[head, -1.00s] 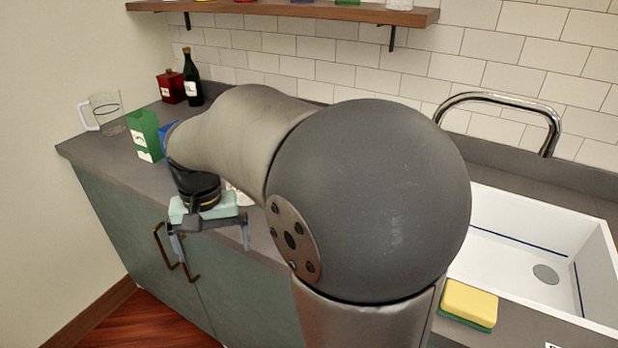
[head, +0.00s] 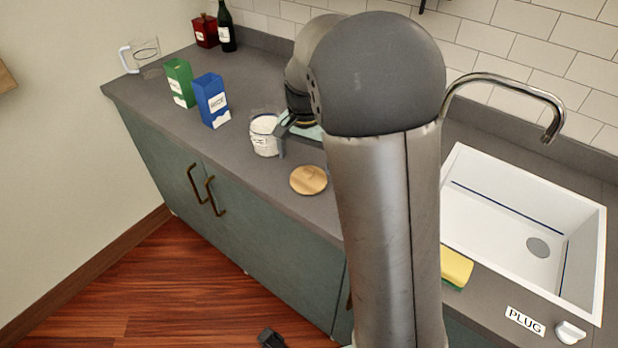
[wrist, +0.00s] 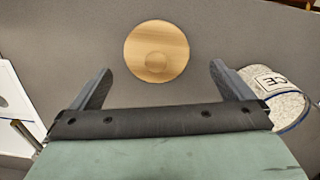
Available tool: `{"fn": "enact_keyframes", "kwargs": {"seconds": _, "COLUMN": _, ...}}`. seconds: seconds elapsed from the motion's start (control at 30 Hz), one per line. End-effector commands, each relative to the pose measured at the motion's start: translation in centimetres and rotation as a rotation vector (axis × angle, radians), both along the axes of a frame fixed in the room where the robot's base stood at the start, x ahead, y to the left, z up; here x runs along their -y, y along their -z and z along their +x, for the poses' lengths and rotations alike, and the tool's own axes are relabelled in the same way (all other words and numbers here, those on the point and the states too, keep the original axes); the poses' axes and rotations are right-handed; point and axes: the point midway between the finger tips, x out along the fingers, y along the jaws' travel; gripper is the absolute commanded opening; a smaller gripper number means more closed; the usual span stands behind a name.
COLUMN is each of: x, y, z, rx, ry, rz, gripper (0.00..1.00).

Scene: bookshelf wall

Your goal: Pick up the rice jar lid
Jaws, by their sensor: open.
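The rice jar lid (head: 308,180) is a round, pale wooden disc lying flat on the grey counter near its front edge. In the wrist view the lid (wrist: 156,50) has a round knob in its middle and lies beyond my fingertips, between their lines. The open rice jar (head: 265,135) stands behind and left of the lid, full of white grains; it also shows at the right of the wrist view (wrist: 277,98). My gripper (wrist: 160,80) is open and empty above the counter. In the head view my arm hides most of it.
A blue box (head: 211,101), a green box (head: 180,83) and a glass mug (head: 141,57) stand left on the counter. The sink (head: 520,235) and a yellow sponge (head: 456,266) are right.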

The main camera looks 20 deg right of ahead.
Motion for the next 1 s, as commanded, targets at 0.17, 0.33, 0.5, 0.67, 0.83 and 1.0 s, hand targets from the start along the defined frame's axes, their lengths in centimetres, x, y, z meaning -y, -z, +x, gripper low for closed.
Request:
{"fn": "enact_keyframes", "kwargs": {"seconds": 0.17, "x": 0.0, "y": 1.3, "z": 0.0, "rx": 0.0, "ry": 0.001, "rz": 0.0, "gripper": 1.0}}
{"fn": "enact_keyframes", "kwargs": {"seconds": 0.33, "x": 0.4, "y": 3.1, "z": -0.1, "rx": -0.004, "ry": 0.002, "rz": 0.0, "gripper": 1.0}}
{"fn": "enact_keyframes", "kwargs": {"seconds": 0.5, "x": 0.6, "y": 5.6, "z": 0.0, "rx": -0.003, "ry": 0.0, "rz": 0.0, "gripper": 1.0}}
{"fn": "enact_keyframes", "kwargs": {"seconds": 0.67, "x": 0.6, "y": 6.4, "z": 0.0, "rx": 0.0, "ry": 0.0, "rz": 0.0, "gripper": 1.0}}
{"fn": "enact_keyframes", "kwargs": {"seconds": 0.83, "x": 0.6, "y": 6.4, "z": 0.0, "rx": 0.001, "ry": 0.0, "rz": 0.0, "gripper": 1.0}}
{"fn": "enact_keyframes", "kwargs": {"seconds": 1.0, "x": 0.6, "y": 6.4, "z": 0.0, "rx": 0.001, "ry": 0.0, "rz": 0.0, "gripper": 0.61}}
